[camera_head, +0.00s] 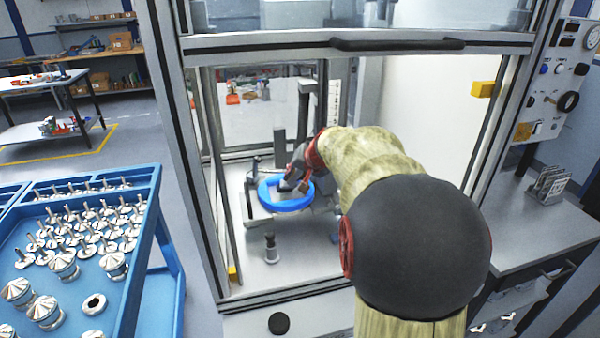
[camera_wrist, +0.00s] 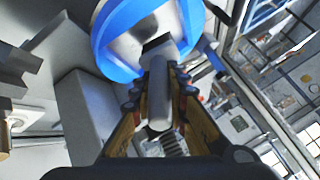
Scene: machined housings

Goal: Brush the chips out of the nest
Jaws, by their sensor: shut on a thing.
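The nest shows as a blue ring (camera_head: 287,206) inside the machine enclosure, with a pale centre. It also shows in the wrist view (camera_wrist: 112,62). My gripper (camera_head: 293,182) reaches into the enclosure and is over the ring. In the wrist view my gripper (camera_wrist: 158,88) is shut on the grey handle of the brush (camera_wrist: 159,98). The brush's dark far end lies over the inside of the ring; I cannot tell whether it touches the surface. I cannot make out any chips. My gripper and the brush hide part of the nest.
The enclosure's frame posts (camera_head: 190,150) and upper door handle (camera_head: 398,44) surround my arm. A small metal post (camera_head: 271,248) stands in front of the ring. A blue tray (camera_head: 60,290) with several metal parts is at left. A control panel (camera_head: 560,80) is at right.

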